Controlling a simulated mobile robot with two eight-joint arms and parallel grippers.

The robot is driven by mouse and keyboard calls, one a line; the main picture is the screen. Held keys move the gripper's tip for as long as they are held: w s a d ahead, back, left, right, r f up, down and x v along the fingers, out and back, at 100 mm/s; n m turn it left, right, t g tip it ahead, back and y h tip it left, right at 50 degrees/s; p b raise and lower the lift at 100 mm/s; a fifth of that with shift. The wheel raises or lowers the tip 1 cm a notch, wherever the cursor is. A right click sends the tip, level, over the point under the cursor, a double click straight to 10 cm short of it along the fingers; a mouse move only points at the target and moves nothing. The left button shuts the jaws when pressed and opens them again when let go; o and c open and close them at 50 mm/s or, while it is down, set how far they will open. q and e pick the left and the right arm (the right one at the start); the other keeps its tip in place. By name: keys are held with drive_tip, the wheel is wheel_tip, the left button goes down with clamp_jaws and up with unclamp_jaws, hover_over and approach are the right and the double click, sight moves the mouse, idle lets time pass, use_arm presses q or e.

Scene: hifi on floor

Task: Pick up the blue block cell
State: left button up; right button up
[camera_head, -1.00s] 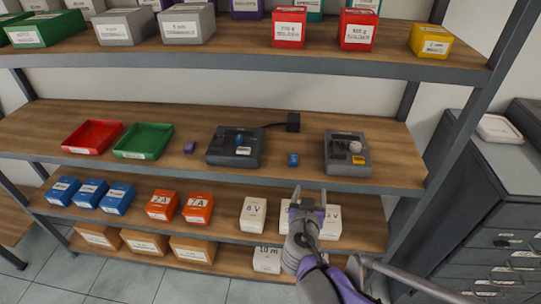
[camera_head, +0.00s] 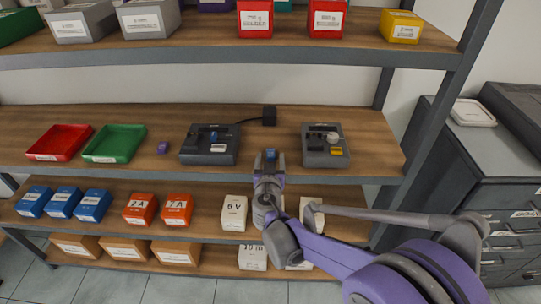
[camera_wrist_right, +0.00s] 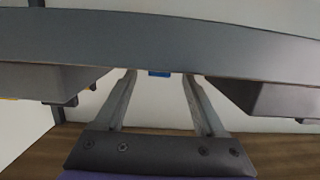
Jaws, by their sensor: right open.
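The small blue block cell (camera_head: 270,154) stands on the middle wooden shelf, between the two grey devices. My right gripper (camera_head: 269,159) reaches in over the shelf's front edge, with its fingers open to either side of the block in the head view. In the right wrist view the open fingers (camera_wrist_right: 158,78) point away from the camera, and a little of the blue block (camera_wrist_right: 158,73) shows between their tips. Its rest is hidden there by a grey band. I cannot tell whether the fingers touch the block. My left gripper is not in view.
A grey device (camera_head: 209,151) with a blue piece on it stands left of the block, another grey device (camera_head: 325,152) right of it. A purple block (camera_head: 162,147), a green tray (camera_head: 113,150) and a red tray (camera_head: 58,149) lie farther left. The upper shelf (camera_head: 130,53) overhangs above.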

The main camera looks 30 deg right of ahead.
sight(271, 155)
drive_tip(key=shift+x, duration=1.1)
drive_tip(key=shift+s, duration=0.1)
clamp_jaws()
